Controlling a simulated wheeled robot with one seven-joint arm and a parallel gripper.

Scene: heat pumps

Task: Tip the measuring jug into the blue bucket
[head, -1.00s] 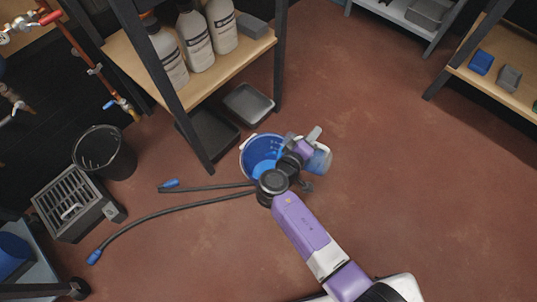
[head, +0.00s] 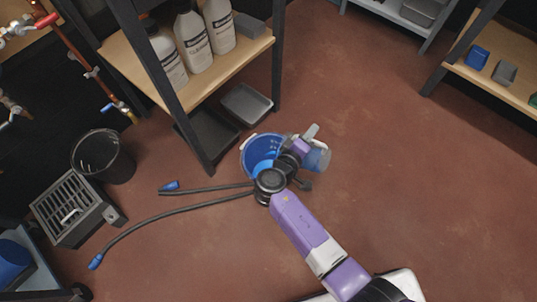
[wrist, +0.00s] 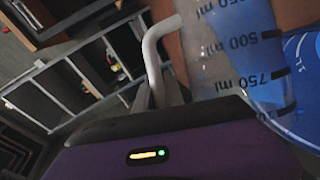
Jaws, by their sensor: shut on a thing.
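The blue bucket (head: 252,160) stands on the floor left of my gripper, partly hidden by my arm in the head view. The bucket also shows at the right edge of the wrist view (wrist: 303,50). My gripper (head: 312,134) is shut on the measuring jug (head: 322,160) and holds it at the bucket's right side. In the wrist view the clear jug (wrist: 205,60) has ml marks, a white handle (wrist: 153,55) and blue liquid lying toward the bucket side. The jug's lip is hidden, and I cannot tell its exact tilt or whether liquid is flowing.
Dark hoses with blue ends (head: 130,230) lie on the floor left of the bucket. A black bucket (head: 103,158) and a grated grey box (head: 75,207) stand further left. A shelf with white bottles (head: 193,40) rises behind. The floor to the right is clear.

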